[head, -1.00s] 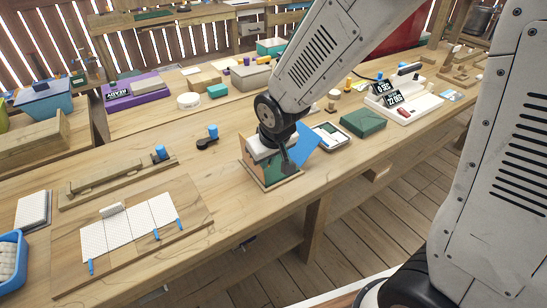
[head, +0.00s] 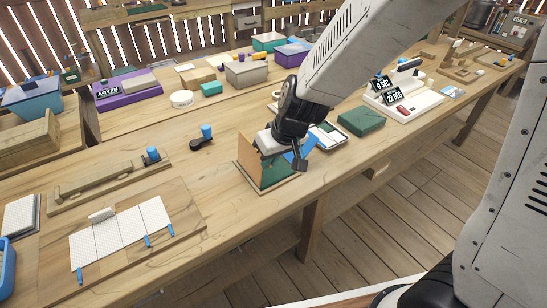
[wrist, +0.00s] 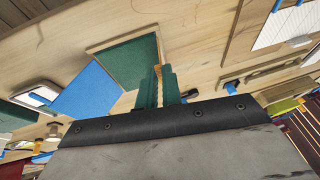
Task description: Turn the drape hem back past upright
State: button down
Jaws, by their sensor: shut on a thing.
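A small wooden stand has an upright wooden panel (head: 248,158) at its left and a dark green surface (head: 273,177) on its base. The green surface also shows in the wrist view (wrist: 130,62), edged by a wooden border. A blue sheet (wrist: 88,92) lies next to it at the left; in the head view it shows only partly, behind my gripper. My gripper (head: 300,160) is over the right side of the stand. In the wrist view its fingers (wrist: 162,86) are close together, shut on a thin edge that I take to be the drape hem. Most of that edge is hidden.
A dark green box (head: 361,121) and a white tray with displays (head: 405,105) stand to the right. A blue-knobbed black piece (head: 204,138) lies behind left. A board with white sheets (head: 120,235) fills the front left. Bare bench separates it from the stand.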

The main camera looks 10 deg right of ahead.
jog(key=shift+w+d+f+m+g+y, duration=0.15)
jog(key=shift+w+d+g+y, duration=0.15)
jog(key=shift+d+y, duration=0.25)
jog(key=shift+w+d+f+m+g+y, duration=0.15)
jog(key=shift+w+d+g+y, duration=0.1)
jog(key=shift+d+y, duration=0.3)
jog(key=shift+w+d+f+g+y, duration=0.15)
jog(key=shift+w+d+f+y, duration=0.1)
jog(key=shift+d+y, duration=0.25)
jog(key=shift+w+d+f+g+y, duration=0.1)
jog(key=shift+w+d+f+y, duration=0.15)
jog(key=shift+d+y, duration=0.25)
jog(key=shift+d, duration=0.1)
